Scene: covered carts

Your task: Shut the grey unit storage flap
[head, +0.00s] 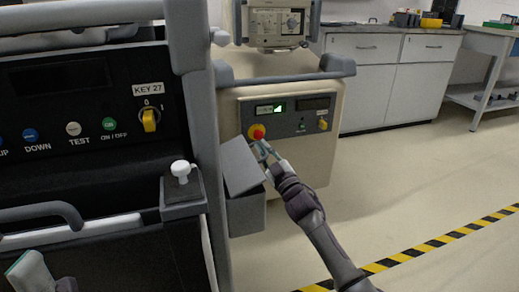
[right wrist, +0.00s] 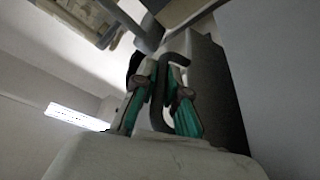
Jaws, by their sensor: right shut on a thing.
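The grey storage flap (head: 243,166) stands raised and tilted on top of a grey box (head: 246,212) on the side of the beige unit (head: 320,160). My right gripper (head: 262,149) is at the flap's upper right edge. In the right wrist view my right gripper (right wrist: 162,98) has its teal-padded fingers shut around a dark curved bar (right wrist: 176,60), which looks like the flap's handle. A pale piece with a teal edge at the head view's bottom left looks like part of my left gripper (head: 32,272); its jaws are cut off.
A dark cart with a control panel (head: 80,105) and grey rails fills the left, close to the flap. A monitor (head: 277,22) stands on the beige unit. White cabinets (head: 385,80) stand behind. The floor at right is free, with a yellow-black stripe (head: 440,240).

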